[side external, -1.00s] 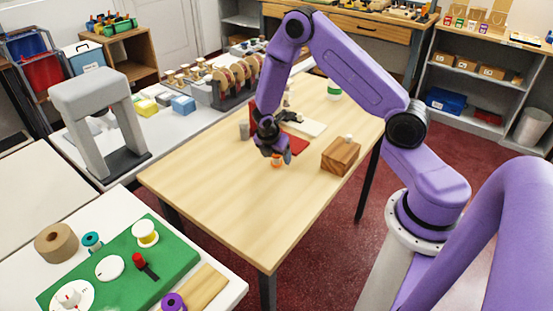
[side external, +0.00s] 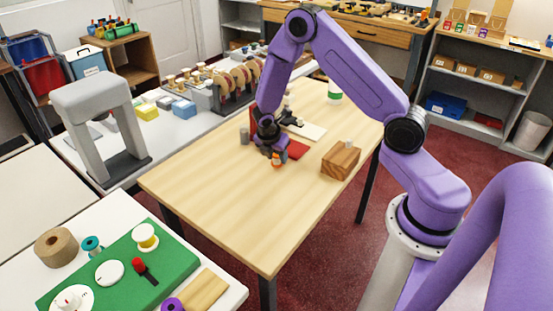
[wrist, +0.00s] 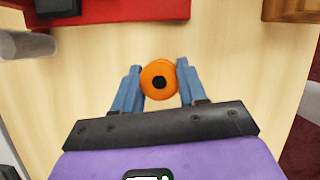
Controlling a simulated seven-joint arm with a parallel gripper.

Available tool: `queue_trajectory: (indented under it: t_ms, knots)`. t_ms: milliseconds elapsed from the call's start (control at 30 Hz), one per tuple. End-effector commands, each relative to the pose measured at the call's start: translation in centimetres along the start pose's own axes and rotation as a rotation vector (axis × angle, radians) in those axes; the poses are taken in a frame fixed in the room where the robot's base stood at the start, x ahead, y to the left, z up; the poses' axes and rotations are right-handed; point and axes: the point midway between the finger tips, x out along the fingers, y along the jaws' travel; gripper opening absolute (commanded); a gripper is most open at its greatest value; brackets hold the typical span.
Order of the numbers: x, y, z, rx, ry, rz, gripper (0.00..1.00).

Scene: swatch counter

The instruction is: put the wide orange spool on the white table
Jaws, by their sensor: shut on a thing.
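In the side view, the orange spool (side external: 276,160) shows below my gripper (side external: 274,154), over the wooden table (side external: 220,210). I cannot tell whether it is clear of the wood. A white table (side external: 225,300) stands at the lower left, bearing a green mat and several items.
On the white table are a green mat (side external: 180,268), a brown roll (side external: 55,247), a teal spool (side external: 93,244) and a purple spool (side external: 172,304). A wooden block (side external: 341,160) and a red item (side external: 298,150) lie near my gripper. The wooden table's near part is clear.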

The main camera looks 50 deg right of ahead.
Motion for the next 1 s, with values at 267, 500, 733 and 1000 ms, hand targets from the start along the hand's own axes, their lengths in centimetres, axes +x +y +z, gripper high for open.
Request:
queue_trajectory:
  t_ms: [267,500,733,1000]
  knots:
    - [-4.8,-2.4,0.8,-0.001,0.0,0.005,0.08]
    - [-8.6,-6.1,0.6,-0.003,0.001,0.003,0.08]
    - [-10.9,-10.0,-0.2,-0.001,0.001,0.003,0.08]
    - [-12.3,-12.4,-0.7,0.0,0.0,0.001,0.08]
